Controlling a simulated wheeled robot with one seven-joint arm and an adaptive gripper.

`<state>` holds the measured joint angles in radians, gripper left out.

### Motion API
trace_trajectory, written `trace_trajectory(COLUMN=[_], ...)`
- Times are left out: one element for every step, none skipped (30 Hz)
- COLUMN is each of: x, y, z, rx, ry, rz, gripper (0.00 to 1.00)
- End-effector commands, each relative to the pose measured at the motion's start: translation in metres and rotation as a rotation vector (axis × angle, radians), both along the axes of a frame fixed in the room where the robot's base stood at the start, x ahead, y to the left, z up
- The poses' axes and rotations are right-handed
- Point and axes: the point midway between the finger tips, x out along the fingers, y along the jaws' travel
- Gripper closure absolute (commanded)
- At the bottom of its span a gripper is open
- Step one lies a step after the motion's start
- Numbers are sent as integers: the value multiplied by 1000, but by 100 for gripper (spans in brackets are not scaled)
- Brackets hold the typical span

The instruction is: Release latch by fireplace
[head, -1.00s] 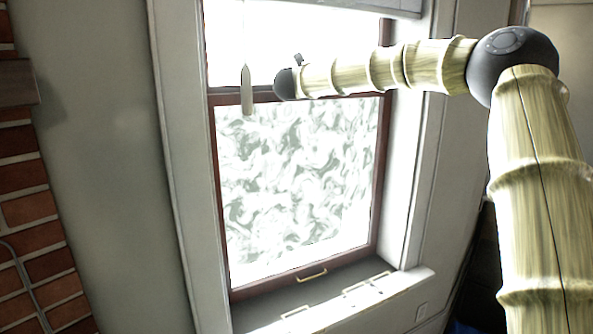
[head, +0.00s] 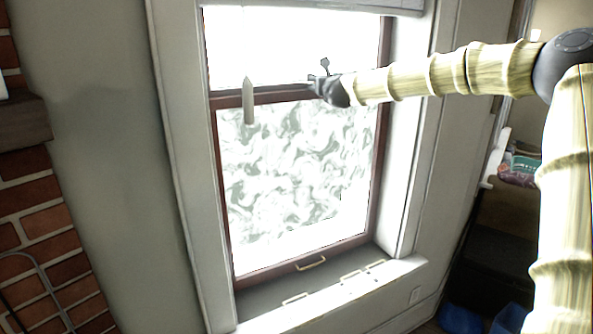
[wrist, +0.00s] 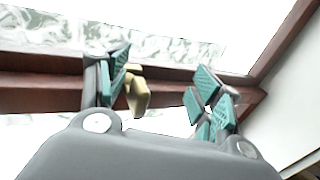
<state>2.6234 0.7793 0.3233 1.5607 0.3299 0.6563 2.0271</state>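The window (head: 290,180) has a dark red-brown frame, with a rail (head: 282,94) across its middle. In the wrist view, a small brass-coloured latch (wrist: 137,92) stands on the red-brown rail (wrist: 42,87). In the head view the latch cannot be made out. My gripper (head: 322,72) is at the middle rail, right of centre. In the wrist view my gripper (wrist: 162,76) is open, its teal-padded fingers well apart. The latch shows between them, close beside the left finger; whether they touch, I cannot tell. Nothing is held.
A pale pointed pull (head: 248,100) hangs before the glass, left of my gripper. A blind (head: 340,6) is at the top. The sill (head: 335,297) and several brass handles are below. Brick (head: 45,215) of the fireplace is at the left; a dark shelf with items (head: 517,170) is at the right.

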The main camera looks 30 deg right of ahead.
Motion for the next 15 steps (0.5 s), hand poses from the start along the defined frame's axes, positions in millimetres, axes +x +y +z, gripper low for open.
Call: trace_trajectory(x=[0,1,1,2,2,2,3,3,3,4,4,5,5,5,6], y=[-3,-4,-4,-4,-5,-6,-6,-7,-7,-8,-8,-9,-9,-9,-10], z=[4,4,4,4,4,3,3,3,3,3,3,3,3,2,2], rx=[0,1,1,0,0,0,1,0,1,0,1,0,1,1,1], ry=[0,1,1,1,0,1,1,0,0,0,0,-1,0,0,-1], rz=[20,35,54,68,80,98,109,121,136,147,159,173,183,194,206], gripper=[36,36,36,36,36,36,36,36,36,36,36,36,36,36,36])
